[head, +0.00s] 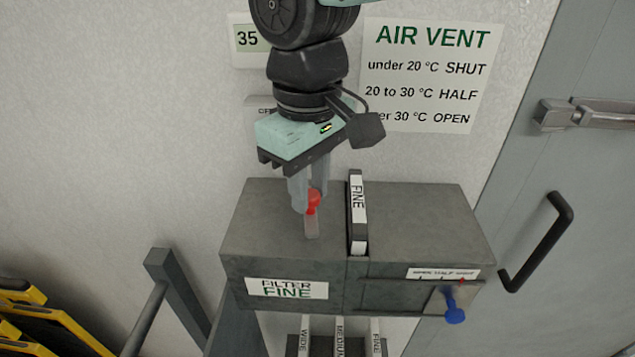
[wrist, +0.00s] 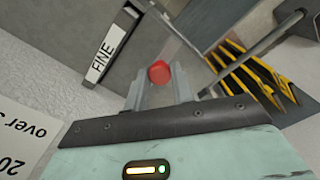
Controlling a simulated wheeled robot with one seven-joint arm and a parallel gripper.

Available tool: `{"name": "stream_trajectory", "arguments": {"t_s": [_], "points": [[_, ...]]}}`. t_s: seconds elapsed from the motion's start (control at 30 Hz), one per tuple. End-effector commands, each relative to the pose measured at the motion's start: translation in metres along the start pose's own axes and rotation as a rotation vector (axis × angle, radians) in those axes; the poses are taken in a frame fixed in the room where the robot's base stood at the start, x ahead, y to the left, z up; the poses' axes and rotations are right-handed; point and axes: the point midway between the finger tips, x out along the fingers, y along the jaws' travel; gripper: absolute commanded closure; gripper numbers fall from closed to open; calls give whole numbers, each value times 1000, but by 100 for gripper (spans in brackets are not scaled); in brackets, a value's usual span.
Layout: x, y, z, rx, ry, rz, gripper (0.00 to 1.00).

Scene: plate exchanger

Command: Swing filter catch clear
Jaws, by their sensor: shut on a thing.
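The filter catch (head: 311,226) is a short flat bar with a red knob, on top of the grey box, left of the slot. Its red knob also shows in the wrist view (wrist: 159,72). My gripper (head: 307,205) comes down from above and is shut on the red knob; the fingers partly hide it. The bar points toward the box front and lies apart from the filter marked FINE (head: 357,205), which stands upright in the slot to the right and sticks out above the lid. The filter also shows at left in the wrist view (wrist: 110,45).
The box front (head: 335,287) bears a FILTER FINE label and a blue-knobbed lever (head: 454,309) at right. Filters marked WIDE, MEDIUM and FINE (head: 340,340) stand below. A wall sign (head: 430,70) is behind, a door handle (head: 540,240) right, yellow-black steps (head: 45,325) lower left.

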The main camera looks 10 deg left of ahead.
Motion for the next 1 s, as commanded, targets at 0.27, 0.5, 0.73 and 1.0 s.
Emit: {"name": "stream_trajectory", "arguments": {"t_s": [0.27,0.5,0.73,1.0], "points": [[-1,-3,-5,121,3,1,100],[-2,-4,-6,158,4,1,100],[-2,-4,-6,162,4,0,100],[-2,-4,-6,160,4,0,53]]}}
